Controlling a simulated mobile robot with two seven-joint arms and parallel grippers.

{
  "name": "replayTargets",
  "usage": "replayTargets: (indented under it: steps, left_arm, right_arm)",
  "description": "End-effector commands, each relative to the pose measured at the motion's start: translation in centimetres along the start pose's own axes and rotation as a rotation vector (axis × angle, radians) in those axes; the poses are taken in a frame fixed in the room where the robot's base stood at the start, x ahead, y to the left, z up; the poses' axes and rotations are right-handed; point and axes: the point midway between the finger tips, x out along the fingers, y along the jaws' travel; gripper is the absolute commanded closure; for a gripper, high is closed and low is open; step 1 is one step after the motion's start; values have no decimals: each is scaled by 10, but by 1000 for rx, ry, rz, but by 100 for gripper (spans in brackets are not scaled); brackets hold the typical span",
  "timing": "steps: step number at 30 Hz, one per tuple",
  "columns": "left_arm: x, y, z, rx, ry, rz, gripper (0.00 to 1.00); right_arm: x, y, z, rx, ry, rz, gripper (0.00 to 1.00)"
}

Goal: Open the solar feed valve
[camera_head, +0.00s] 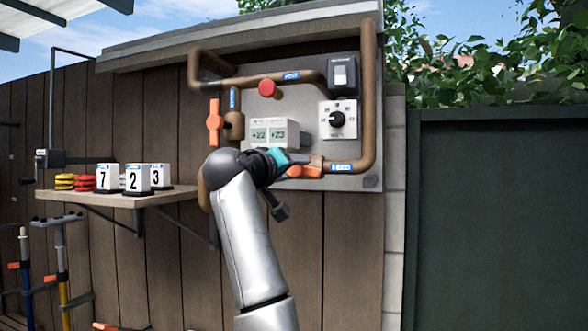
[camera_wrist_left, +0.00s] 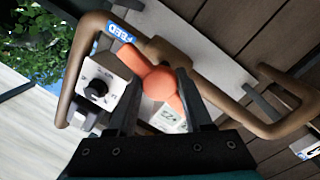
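The solar feed valve is an orange handle (camera_head: 306,171) on the lower copper pipe, beside a blue label (camera_head: 341,168). In the left wrist view the handle (camera_wrist_left: 158,82) is large and close, and the label (camera_wrist_left: 119,31) reads FEED. My left gripper (camera_head: 300,160) is at the handle. In the wrist view its two dark fingers (camera_wrist_left: 157,88) are apart, with the handle's hub and lower arm between and just beyond their tips. I cannot tell whether they touch it. My right gripper is not in view.
A second orange valve handle (camera_head: 214,122) and a red knob (camera_head: 267,88) are above left. A black dial (camera_head: 337,118), a switch box (camera_head: 344,74) and a small display (camera_head: 269,133) share the board. A wooden shelf (camera_head: 120,198) with number blocks juts out at left.

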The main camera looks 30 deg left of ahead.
Motion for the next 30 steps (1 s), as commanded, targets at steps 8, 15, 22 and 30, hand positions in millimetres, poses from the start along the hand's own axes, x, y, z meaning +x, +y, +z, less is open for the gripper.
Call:
replayTargets:
  steps: [8,15,22,30]
  left_arm:
    - [0,0,0,1,-2,1,97]
    - [0,0,1,1,-2,1,100]
    - [0,1,1,1,-3,2,100]
    - [0,1,1,1,-3,2,100]
  right_arm:
    - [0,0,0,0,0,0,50]
    - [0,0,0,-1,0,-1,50]
    - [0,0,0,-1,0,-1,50]
    - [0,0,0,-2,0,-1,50]
